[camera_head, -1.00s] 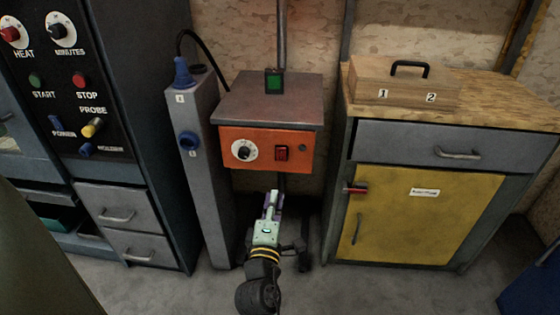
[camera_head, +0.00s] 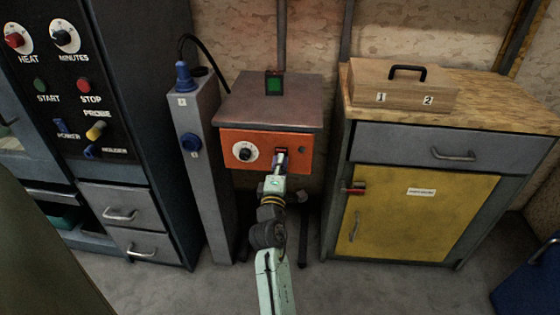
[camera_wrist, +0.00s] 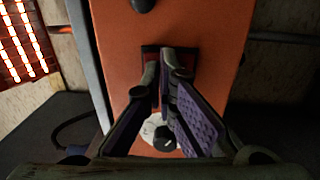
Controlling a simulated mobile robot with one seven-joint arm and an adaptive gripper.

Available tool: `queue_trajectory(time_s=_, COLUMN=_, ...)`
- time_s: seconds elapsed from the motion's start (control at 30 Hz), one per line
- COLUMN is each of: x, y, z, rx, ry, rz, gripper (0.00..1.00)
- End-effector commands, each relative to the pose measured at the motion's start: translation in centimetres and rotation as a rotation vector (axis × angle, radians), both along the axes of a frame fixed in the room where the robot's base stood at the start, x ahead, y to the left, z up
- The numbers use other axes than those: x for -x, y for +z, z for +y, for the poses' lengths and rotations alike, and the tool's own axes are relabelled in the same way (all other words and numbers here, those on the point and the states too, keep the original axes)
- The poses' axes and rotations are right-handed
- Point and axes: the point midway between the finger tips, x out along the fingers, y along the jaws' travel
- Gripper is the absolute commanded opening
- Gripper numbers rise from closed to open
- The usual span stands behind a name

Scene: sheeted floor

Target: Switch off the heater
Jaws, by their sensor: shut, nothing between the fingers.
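The orange control box (camera_head: 237,138) has a dark top and stands against the wall. Its front carries a black dial on a white disc (camera_head: 245,151), which also shows in the wrist view (camera_wrist: 163,139). A red switch in a dark frame (camera_wrist: 150,49) is largely hidden behind my fingers. My gripper (camera_head: 281,155) is shut and empty, with its fingertips (camera_wrist: 168,57) in front of the switch, touching it or very close; I cannot tell which. The switch's position is hidden. A grid of heater bars (camera_wrist: 22,38) glows orange in the wrist view.
A grey pillar with blue fittings (camera_head: 196,170) stands left of the box. A yellow-doored cabinet (camera_head: 430,210) stands to the right, with a wooden box (camera_head: 405,88) on top. A tall dark panel (camera_head: 118,100) is at the left.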

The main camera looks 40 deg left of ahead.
Motion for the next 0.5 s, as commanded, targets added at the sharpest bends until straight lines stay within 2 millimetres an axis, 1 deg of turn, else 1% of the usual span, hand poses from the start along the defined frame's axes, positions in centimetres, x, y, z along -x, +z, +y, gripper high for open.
queue_trajectory(time_s=0.27, x=0.0, y=0.0, z=0.0, rx=0.001, ry=0.000, rz=0.001, gripper=0.00)
queue_trajectory(time_s=0.5, x=-0.4, y=1.0, z=0.2, rx=0.025, ry=-0.002, rz=0.040, gripper=0.00)
